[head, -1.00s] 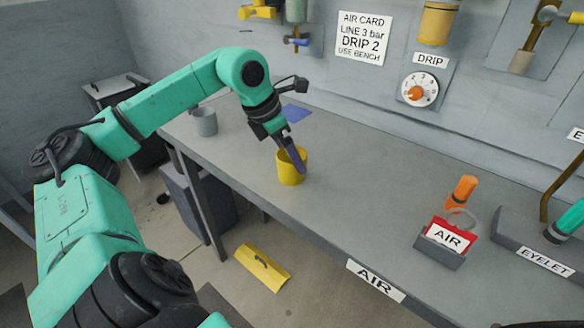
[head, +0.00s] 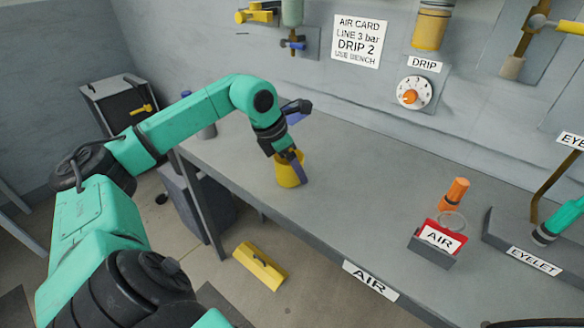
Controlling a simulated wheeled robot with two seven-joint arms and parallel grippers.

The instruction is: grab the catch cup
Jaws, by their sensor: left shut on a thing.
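A yellow cup (head: 286,176), which I take to be the catch cup, is upright at the bench's front side, left of the middle. My left gripper (head: 297,168) comes down on it from above and is shut on its wall, with a bluish finger along the right side. The gripper hides part of the rim. I cannot tell whether the cup's bottom touches the bench. My right gripper is not in view.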

